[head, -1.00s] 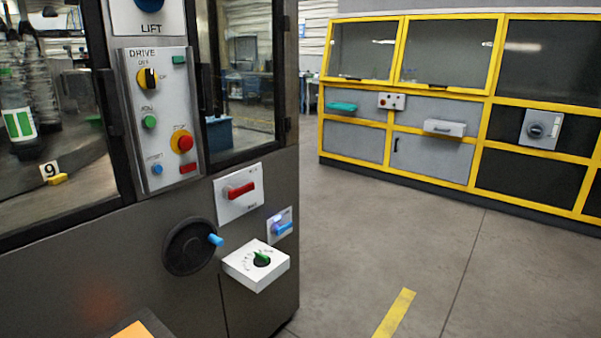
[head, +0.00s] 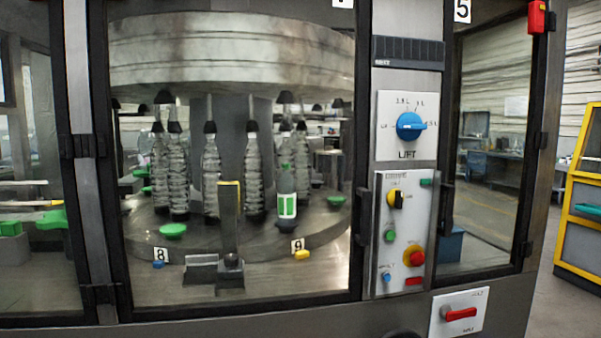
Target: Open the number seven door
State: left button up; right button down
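A large glass door (head: 240,297) with a black frame fills the middle of the head view and looks shut. Black hinges (head: 82,145) are on its left side, and a dark upright handle (head: 362,215) is at its right edge. A white number plate (head: 342,3) above it is cut off by the top of the picture, so I cannot read its digit. A narrower glass door (head: 490,272) on the right carries a plate reading 5 (head: 461,10); it also looks shut. Neither of my grippers is in view.
Between the doors are the blue LIFT knob (head: 410,126) and the DRIVE panel (head: 405,240) with a red stop button (head: 414,258). A red switch (head: 459,314) is below. Bottles stand on a turntable behind the glass. A yellow-framed cabinet (head: 580,215) is far right.

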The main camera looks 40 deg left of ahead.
aim_at(100, 145)
jog(key=u, duration=1.7)
